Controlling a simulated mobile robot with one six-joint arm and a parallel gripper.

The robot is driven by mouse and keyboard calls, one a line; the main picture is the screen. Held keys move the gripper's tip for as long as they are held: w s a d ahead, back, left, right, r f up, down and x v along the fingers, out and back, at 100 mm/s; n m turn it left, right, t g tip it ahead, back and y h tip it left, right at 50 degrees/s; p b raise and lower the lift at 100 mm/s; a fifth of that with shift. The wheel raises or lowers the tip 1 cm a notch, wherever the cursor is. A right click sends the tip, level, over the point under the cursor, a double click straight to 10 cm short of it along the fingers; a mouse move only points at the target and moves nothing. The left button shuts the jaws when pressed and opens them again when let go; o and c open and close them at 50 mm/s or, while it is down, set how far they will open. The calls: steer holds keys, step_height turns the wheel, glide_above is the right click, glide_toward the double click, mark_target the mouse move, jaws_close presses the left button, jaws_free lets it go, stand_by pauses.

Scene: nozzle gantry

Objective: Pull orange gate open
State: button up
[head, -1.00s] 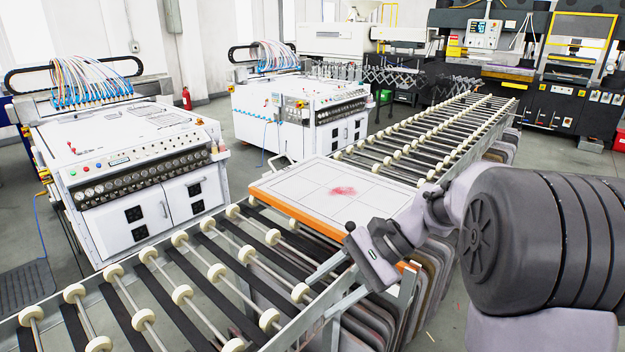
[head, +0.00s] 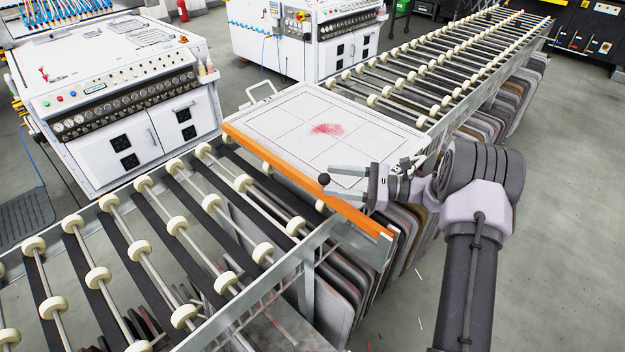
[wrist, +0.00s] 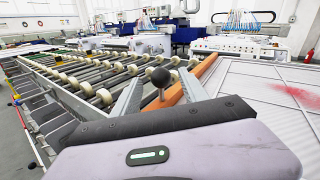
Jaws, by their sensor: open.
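The orange gate (head: 285,170) is a long bar across the conveyor, along the edge of the white table panel. It also shows in the wrist view (wrist: 206,66), running away behind the right finger. A black ball knob (wrist: 161,77) on a short light stem stands by the gate; in the head view the knob (head: 324,178) is at my fingertips. My gripper (head: 334,182) is open above the near part of the gate. In the wrist view its two fingers (wrist: 161,92) lie on either side of the knob and stem, with gaps visible. I cannot tell any contact.
A roller conveyor (head: 175,225) runs left of the gate, and another roller stretch (head: 440,80) runs to the back right. The white panel (head: 300,112) with a red smudge lies between them. White machines (head: 115,95) stand behind. Grey floor is clear at the right.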

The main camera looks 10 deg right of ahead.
steer(key=b+x, duration=0.1)
steer(key=x, duration=0.5)
steer(key=shift+w, duration=0.15)
steer(key=shift+a, duration=0.15)
jaws_close()
stand_by(1.0)
